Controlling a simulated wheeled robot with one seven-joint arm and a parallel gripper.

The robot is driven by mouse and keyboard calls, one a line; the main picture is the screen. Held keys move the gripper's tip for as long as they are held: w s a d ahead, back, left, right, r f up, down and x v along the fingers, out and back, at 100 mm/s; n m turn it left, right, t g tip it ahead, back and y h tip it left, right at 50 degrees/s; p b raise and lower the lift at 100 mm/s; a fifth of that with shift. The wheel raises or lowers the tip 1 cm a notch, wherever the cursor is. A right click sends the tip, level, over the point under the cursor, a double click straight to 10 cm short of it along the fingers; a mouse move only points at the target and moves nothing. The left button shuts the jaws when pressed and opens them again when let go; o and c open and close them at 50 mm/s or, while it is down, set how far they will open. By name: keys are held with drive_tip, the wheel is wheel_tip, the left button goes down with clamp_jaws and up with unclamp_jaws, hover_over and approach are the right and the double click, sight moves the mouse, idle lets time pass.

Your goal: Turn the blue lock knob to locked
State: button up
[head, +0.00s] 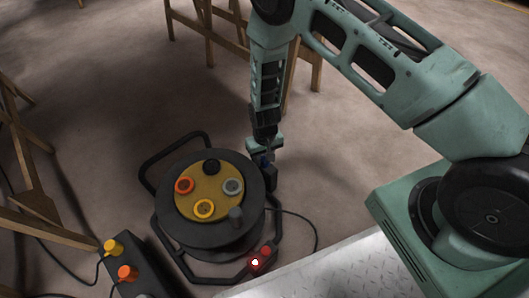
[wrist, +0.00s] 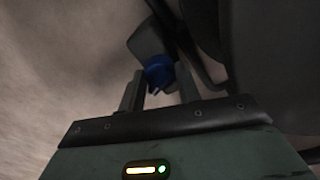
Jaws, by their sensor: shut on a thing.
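The blue lock knob (wrist: 158,70) sits on a dark housing on the frame of the black cable reel (head: 252,222). It has a small pale mark on its lower edge in the wrist view. In the head view only a sliver of blue (head: 262,159) shows, at the reel's upper right. My gripper (head: 265,158) reaches down to it from above. In the wrist view the two fingers of my gripper (wrist: 160,82) stand on either side of the knob, shut on it. I cannot read any lock marking.
The reel's yellow face (head: 209,192) carries several coloured sockets. A lit red switch (head: 255,262) is at its foot. A black box with yellow and orange plugs (head: 127,272) stands at lower left. Wooden trestles (head: 40,205) stand left and behind. A cable (head: 316,232) lies right of the reel.

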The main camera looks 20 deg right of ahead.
drive_tip(key=m+p, duration=0.1)
drive_tip(key=m, duration=0.1)
drive_tip(key=m+p, duration=0.1)
drive_tip(key=p, duration=0.1)
drive_tip(key=shift+r+m, duration=0.2)
drive_tip(key=shift+m, duration=0.2)
drive_tip(key=m+p, duration=0.2)
drive_tip(key=m, duration=0.1)
drive_tip(key=shift+m, duration=0.3)
drive_tip(key=m+p, duration=0.2)
drive_tip(key=m, duration=0.1)
drive_tip(key=shift+f+m, duration=0.1)
drive_tip(key=shift+m, duration=0.2)
drive_tip(key=shift+f+m+p, duration=0.1)
drive_tip(key=shift+m+p, duration=0.3)
drive_tip(key=shift+m, duration=1.1)
drive_tip(key=o, duration=1)
drive_tip(key=shift+c, duration=0.2)
wheel_tip(320, 180, up, 17)
drive_tip(key=p, duration=0.6)
drive_tip(key=shift+r+p, duration=0.2)
drive_tip(key=shift+p, duration=0.1)
